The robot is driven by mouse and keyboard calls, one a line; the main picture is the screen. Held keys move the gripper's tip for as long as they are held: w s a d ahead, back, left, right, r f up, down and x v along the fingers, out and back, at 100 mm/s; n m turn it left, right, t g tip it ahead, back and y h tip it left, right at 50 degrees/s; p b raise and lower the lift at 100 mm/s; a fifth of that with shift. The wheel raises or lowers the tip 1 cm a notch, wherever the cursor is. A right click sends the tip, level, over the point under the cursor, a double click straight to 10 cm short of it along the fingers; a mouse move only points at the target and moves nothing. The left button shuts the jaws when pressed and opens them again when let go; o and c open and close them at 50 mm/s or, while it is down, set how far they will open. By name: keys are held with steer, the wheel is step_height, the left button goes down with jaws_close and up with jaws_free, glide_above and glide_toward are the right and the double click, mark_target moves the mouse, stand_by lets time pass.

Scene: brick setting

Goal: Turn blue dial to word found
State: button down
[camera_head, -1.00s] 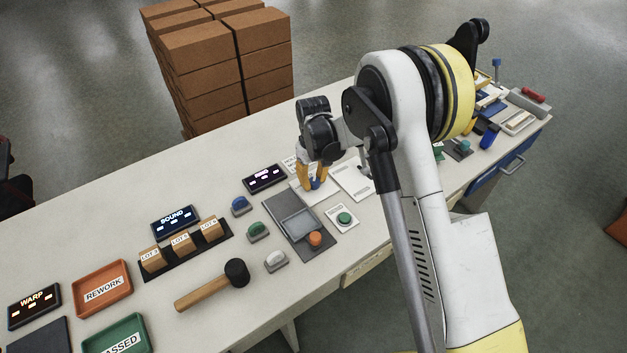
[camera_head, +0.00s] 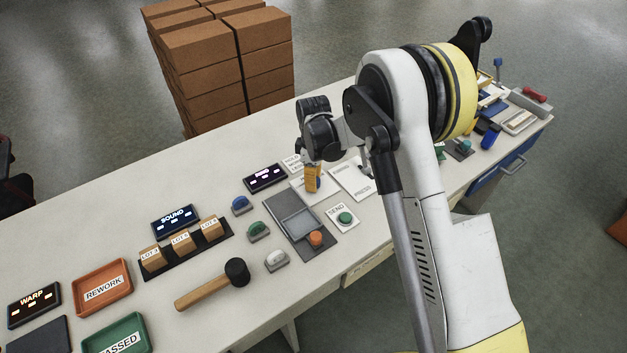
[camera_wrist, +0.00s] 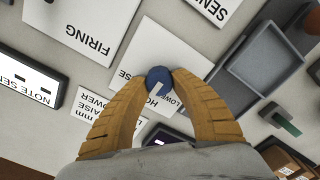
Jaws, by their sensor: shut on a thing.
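The blue dial (camera_wrist: 158,80) sits on a white plate (camera_wrist: 150,44) in the wrist view, with a pale pointer mark on its top. My gripper (camera_wrist: 158,76) is shut on the blue dial, one yellow-orange finger on each side. Printed words beside the dial are partly covered by the fingers; "HO" and "LOWER" show in part. In the head view my gripper (camera_head: 312,182) is over the plate, its fingers nearly in line, with a bit of the blue dial (camera_head: 318,184) showing.
A grey tray (camera_head: 296,222) and a green SEND button (camera_head: 345,218) are near. A mallet (camera_head: 215,284) lies to the left.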

stand_by(0.3)
steer(key=c, duration=1)
jaws_free()
steer(key=shift+c, duration=0.2)
step_height(320, 180, up, 12)
